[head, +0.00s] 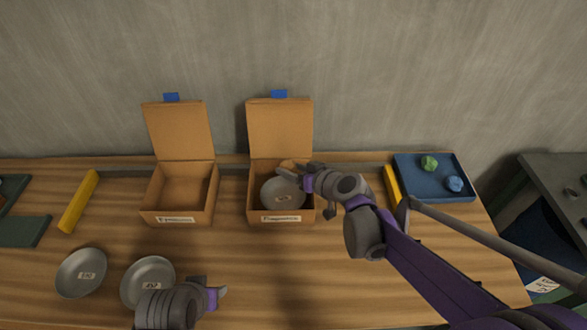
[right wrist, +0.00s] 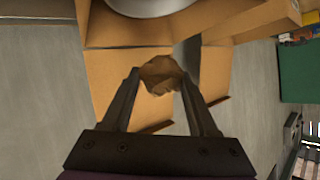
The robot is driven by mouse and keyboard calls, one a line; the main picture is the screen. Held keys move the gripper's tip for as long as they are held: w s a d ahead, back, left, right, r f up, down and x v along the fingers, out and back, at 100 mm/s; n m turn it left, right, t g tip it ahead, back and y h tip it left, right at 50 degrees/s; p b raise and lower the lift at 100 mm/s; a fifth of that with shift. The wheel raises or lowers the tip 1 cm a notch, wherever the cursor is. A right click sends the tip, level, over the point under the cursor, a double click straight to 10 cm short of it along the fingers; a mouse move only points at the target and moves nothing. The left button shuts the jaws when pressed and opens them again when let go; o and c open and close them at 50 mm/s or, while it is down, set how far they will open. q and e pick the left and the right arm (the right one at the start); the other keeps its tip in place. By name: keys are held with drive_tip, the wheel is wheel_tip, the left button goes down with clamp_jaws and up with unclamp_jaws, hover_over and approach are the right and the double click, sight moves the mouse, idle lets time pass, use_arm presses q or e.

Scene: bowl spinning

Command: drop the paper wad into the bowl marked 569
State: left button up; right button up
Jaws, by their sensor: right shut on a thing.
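A brown paper wad (right wrist: 160,74) is between the fingertips of my right gripper (right wrist: 160,82), which is shut on it. In the head view my right gripper (head: 288,171) is over the back of the right open box (head: 252,205), by a grey bowl (head: 282,195) inside it. Two more grey bowls stand on the table at the left: one farther left (head: 82,273) and one (head: 148,273) beside my left gripper (head: 211,287). All three bowls carry small labels that I cannot read surely. The left gripper's jaw opening is unclear.
An empty open cardboard box (head: 180,188) stands left of the right box. A blue tray (head: 420,188) at the right holds a green wad (head: 429,163) and a blue wad (head: 454,184). Yellow bars (head: 79,201) lie near the table's sides. The wall is close behind.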

use_arm(q)
drive_tip(key=shift+s+f+b, duration=0.2)
drive_tip(key=shift+f+b, duration=0.6)
drive_tip(key=shift+f, duration=0.2)
drive_tip(key=shift+s+f+b, duration=0.2)
drive_tip(key=shift+f+b, duration=0.55)
drive_tip(key=shift+f, duration=0.25)
use_arm(e)
drive_tip(key=shift+f, duration=2.3)
drive_tip(key=o, duration=1.4)
use_arm(q)
drive_tip(key=shift+w+r+p, duration=0.1)
drive_tip(key=shift+r+p, duration=0.45)
drive_tip(key=shift+r, duration=0.05)
use_arm(e)
drive_tip(key=v, duration=1.1)
drive_tip(key=shift+a, duration=0.1)
